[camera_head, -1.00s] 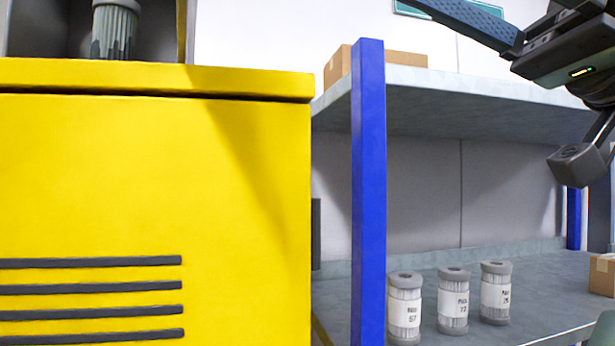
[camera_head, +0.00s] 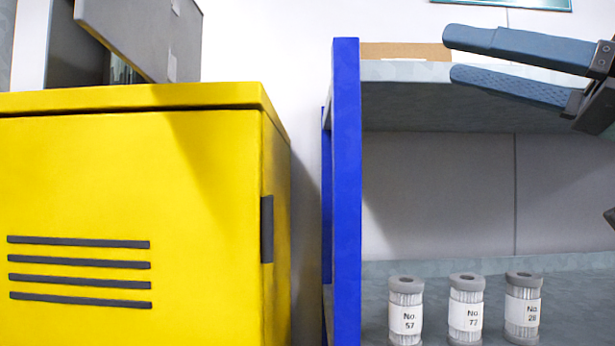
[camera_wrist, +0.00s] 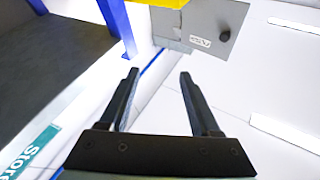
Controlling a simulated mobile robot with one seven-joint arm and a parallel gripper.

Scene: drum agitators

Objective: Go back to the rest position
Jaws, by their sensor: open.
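My gripper (camera_head: 448,55) is at the upper right of the head view, in front of the shelf's upper board. Its two blue-grey fingers point left, stand apart and hold nothing.
A yellow cabinet (camera_head: 130,200) fills the left, with a tilted grey panel (camera_head: 150,35) above it. A blue-posted shelf (camera_head: 346,190) stands to the right. Its lower board bears canisters labelled No. 57 (camera_head: 405,312), No. 77 (camera_head: 466,310) and No. 28 (camera_head: 522,308). A cardboard box (camera_head: 405,51) lies on top.

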